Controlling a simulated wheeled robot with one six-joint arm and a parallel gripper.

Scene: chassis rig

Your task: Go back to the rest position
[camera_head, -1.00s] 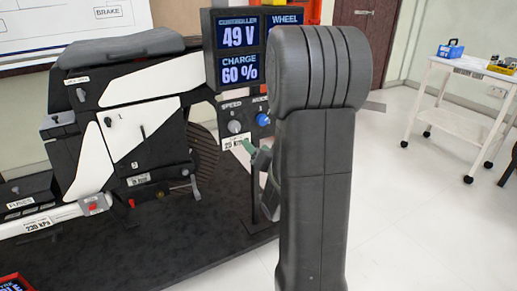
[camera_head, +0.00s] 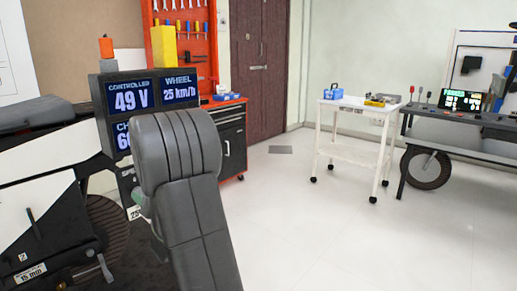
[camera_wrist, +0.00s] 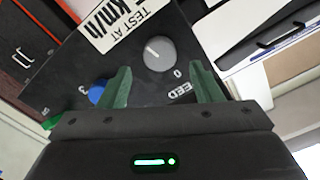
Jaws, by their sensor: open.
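My gripper (camera_wrist: 161,88) shows in the wrist view with its two green fingers apart. The grey speed knob (camera_wrist: 158,54) on the dark panel appears between and beyond the fingertips; nothing is clearly held. A blue knob (camera_wrist: 97,91) lies by the left finger. In the head view my dark arm stands in front of the rig's panel. It hides most of the gripper, though a green bit shows at its left edge. The display box (camera_head: 152,97) reads 49 V and wheel 25 km/h; its charge figure is partly covered.
The chassis rig (camera_head: 40,165) fills the left side. A red tool cabinet (camera_head: 232,138) stands behind it. The floor (camera_head: 320,225) between is open.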

